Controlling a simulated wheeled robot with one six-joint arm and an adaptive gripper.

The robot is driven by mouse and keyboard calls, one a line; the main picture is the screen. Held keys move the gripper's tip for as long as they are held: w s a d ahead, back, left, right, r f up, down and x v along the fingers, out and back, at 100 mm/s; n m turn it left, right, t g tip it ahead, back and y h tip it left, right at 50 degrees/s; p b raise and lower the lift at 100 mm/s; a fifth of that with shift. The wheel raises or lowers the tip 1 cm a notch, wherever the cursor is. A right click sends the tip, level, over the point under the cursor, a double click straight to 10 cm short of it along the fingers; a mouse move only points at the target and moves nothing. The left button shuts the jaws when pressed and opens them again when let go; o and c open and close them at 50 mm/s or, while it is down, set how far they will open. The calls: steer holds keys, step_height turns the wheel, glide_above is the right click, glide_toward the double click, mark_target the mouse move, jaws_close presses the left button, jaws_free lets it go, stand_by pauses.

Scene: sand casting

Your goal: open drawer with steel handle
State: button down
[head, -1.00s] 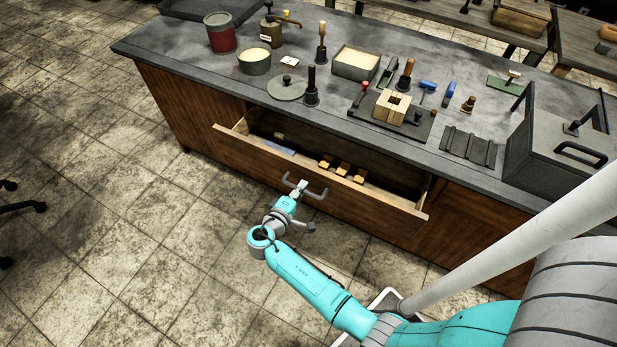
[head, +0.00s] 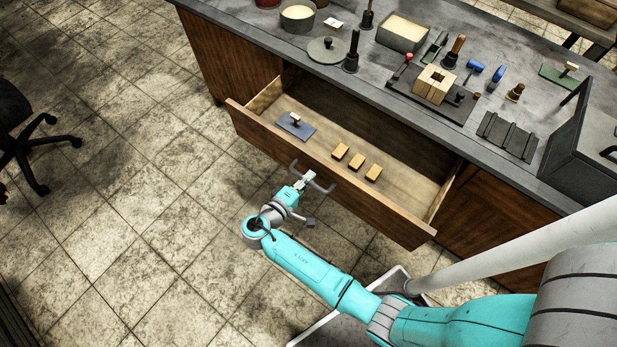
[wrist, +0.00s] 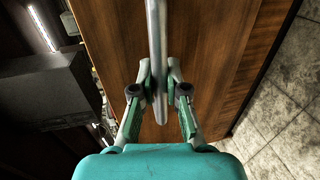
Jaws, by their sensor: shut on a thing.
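The wooden drawer (head: 400,222) stands well out from the bench, and its inside shows. Its steel handle (head: 296,167) is a grey bar on the drawer front. Inside the drawer lie a blue-grey flat tool with a knob (head: 296,125) and several small wooden blocks (head: 357,161).
The bench top (head: 300,70) carries a round lid (head: 327,50), a sand box (head: 403,32), a wooden mould block (head: 434,85) and other tools. An office chair (head: 20,135) stands at the far left. The tiled floor (head: 150,200) before the drawer is clear.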

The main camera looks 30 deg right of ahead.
steer(key=c, duration=1.2)
jaws_free()
steer(key=v, duration=1.2)
